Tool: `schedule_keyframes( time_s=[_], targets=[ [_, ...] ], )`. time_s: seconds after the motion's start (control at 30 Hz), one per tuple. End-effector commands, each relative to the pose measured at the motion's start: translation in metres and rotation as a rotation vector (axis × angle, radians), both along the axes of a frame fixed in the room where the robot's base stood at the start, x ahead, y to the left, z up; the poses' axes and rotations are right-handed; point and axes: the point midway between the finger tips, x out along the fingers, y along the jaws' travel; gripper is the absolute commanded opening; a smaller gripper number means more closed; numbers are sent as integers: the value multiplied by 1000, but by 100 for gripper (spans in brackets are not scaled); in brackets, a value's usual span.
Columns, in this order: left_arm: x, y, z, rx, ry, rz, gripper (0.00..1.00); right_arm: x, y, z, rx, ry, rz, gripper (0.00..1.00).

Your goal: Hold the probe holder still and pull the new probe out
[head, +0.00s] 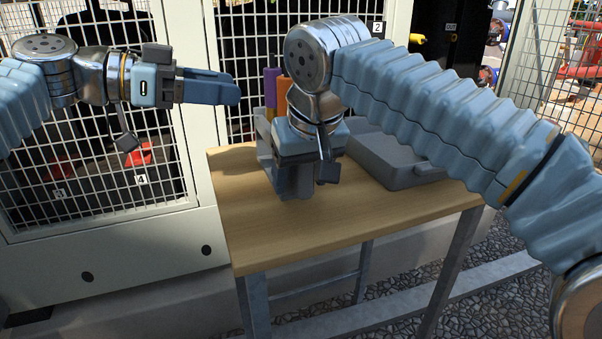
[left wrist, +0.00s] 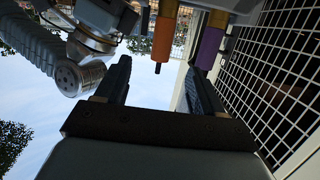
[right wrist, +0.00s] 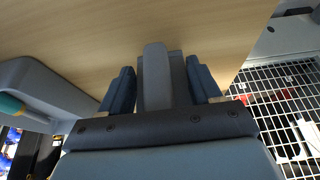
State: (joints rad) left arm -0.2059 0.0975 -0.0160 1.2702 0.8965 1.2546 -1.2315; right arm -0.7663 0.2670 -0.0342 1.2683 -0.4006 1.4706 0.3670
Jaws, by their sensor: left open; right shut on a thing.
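The grey probe holder (head: 263,132) stands on the wooden table, partly hidden behind my right gripper. A purple probe (head: 270,85) and an orange probe (head: 283,92) stand upright in it. Which one is new I cannot tell. Both probes, purple (left wrist: 210,45) and orange (left wrist: 164,35), show in the left wrist view beyond the fingers. My left gripper (head: 236,90) is open and empty, left of the probes and apart from them. My right gripper (head: 293,180) points down. In the right wrist view its fingers (right wrist: 160,88) are shut on a grey upright part (right wrist: 156,70) of the holder.
A grey tray (head: 385,168) lies on the table (head: 350,215) right of the holder. In the right wrist view it holds a teal-handled thing (right wrist: 14,105). A white cabinet with mesh panels (head: 205,215) stands behind and left. The table's front is clear.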

Motion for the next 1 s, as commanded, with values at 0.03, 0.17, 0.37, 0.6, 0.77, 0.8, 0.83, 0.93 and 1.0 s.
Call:
schedule_keyframes(
  time_s=[0.03,0.17,0.37,0.6,0.77,0.8,0.83,0.93,1.0],
  targets=[
    [-1,2,-3,-17,1,11,68,0,0,0,0,-1,0,0],
    [1,1,-7,-42,-2,28,68,0,0,0,0,-1,0,0],
    [7,-18,-11,-44,-2,27,68,0,0,0,0,-1,0,0],
    [19,-56,-18,-44,-1,28,68,0,0,0,0,-1,0,0],
    [25,-76,-21,-42,-2,28,68,0,0,0,0,-1,0,0],
    [27,-79,-22,-42,-3,29,68,0,0,0,0,-1,0,0],
    [27,-81,-22,-42,-3,28,68,0,0,0,0,-1,0,0],
    [29,-87,-23,-42,-2,28,68,0,0,0,0,-1,0,0],
    [30,-89,-24,-42,-2,29,68,0,0,0,0,-1,0,0]
  ],
)
